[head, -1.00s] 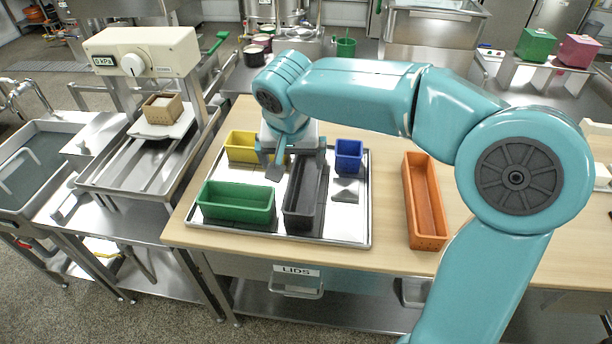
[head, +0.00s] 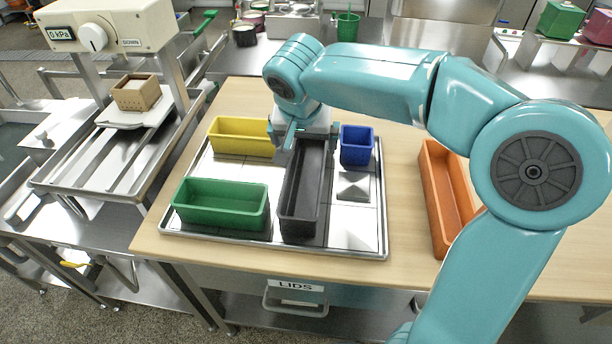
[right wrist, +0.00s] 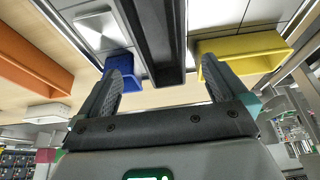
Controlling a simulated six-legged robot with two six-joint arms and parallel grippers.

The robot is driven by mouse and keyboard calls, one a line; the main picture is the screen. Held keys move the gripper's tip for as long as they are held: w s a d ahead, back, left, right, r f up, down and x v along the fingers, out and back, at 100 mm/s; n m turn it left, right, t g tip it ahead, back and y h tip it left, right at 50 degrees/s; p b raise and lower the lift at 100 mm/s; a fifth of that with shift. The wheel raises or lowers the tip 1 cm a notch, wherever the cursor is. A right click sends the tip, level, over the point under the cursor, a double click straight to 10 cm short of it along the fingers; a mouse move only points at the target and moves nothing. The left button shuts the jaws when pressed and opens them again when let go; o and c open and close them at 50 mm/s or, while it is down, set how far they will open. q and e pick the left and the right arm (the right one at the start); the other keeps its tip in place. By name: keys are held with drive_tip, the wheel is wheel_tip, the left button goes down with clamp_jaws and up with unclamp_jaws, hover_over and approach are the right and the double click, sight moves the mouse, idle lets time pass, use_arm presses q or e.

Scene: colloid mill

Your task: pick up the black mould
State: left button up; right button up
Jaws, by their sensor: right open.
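The black mould (head: 304,192) is a long, narrow open box on the steel tray (head: 366,218), between the green and blue moulds. In the right wrist view the black mould (right wrist: 158,38) runs up the middle of the picture. My right gripper (head: 302,138) is at the mould's far end, and its body hides that end in the head view. In the wrist view the right gripper (right wrist: 162,82) is open, with one finger on each side of the black mould and visible gaps between. I cannot tell how far down the fingers reach. My left gripper is not in view.
On the tray are a green mould (head: 220,203), a yellow mould (head: 240,137), a blue mould (head: 356,146) and a small metal pyramid-like piece (head: 353,185). The orange mould (head: 447,200) lies on the table to the right. A press (head: 108,30) stands left.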

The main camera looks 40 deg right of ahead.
approach(308, 174)
drive_tip(key=shift+w+d+f+b, duration=0.2)
drive_tip(key=shift+d+f+b, duration=0.15)
drive_tip(key=shift+b, duration=0.05)
drive_tip(key=x, duration=0.4)
drive_tip(key=shift+s+a+f, duration=0.1)
drive_tip(key=shift+a+f, duration=0.1)
drive_tip(key=shift+f, duration=0.2)
drive_tip(key=shift+d+f, duration=0.15)
drive_tip(key=shift+f, duration=0.2)
drive_tip(key=shift+r, duration=0.1)
drive_tip(key=shift+c, duration=0.7)
drive_tip(key=c, duration=1)
